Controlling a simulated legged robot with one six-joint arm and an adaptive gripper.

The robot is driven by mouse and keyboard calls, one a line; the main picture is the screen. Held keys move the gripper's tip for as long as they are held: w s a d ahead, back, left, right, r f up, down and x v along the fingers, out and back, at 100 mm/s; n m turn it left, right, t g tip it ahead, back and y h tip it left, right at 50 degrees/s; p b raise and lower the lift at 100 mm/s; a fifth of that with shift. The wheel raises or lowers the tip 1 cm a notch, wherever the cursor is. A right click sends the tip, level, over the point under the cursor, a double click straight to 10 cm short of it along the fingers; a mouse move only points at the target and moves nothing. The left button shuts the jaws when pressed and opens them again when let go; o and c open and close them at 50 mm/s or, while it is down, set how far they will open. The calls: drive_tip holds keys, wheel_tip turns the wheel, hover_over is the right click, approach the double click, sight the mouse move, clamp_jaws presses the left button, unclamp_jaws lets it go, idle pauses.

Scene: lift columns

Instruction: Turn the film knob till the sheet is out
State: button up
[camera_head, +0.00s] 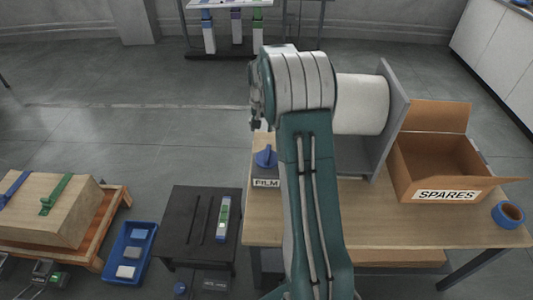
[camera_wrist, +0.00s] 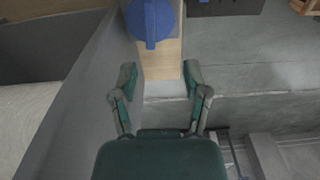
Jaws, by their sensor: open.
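The blue film knob (camera_head: 265,157) stands on a dark base with a FILM label (camera_head: 266,183) at the left end of the wooden table. It also shows at the top of the wrist view (camera_wrist: 152,18), ahead of my gripper (camera_wrist: 160,82). The gripper's fingers are spread apart with nothing between them, and a gap lies between them and the knob. A white film roll (camera_head: 361,104) sits against a grey upright panel (camera_head: 392,110). The roll's left part is behind my arm.
An open cardboard SPARES box (camera_head: 437,165) and a blue tape roll (camera_head: 508,214) are on the table's right. A grey wall (camera_wrist: 75,100) runs close along the gripper's left in the wrist view. A dark stand (camera_head: 180,225), blue tray (camera_head: 128,265) and strapped crate (camera_head: 50,210) are left.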

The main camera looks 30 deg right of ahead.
approach(267, 152)
drive_tip(key=shift+m, duration=0.3)
wheel_tip(267, 152, down, 11)
drive_tip(key=shift+d+r, duration=0.1)
drive_tip(key=shift+r, duration=0.1)
clamp_jaws()
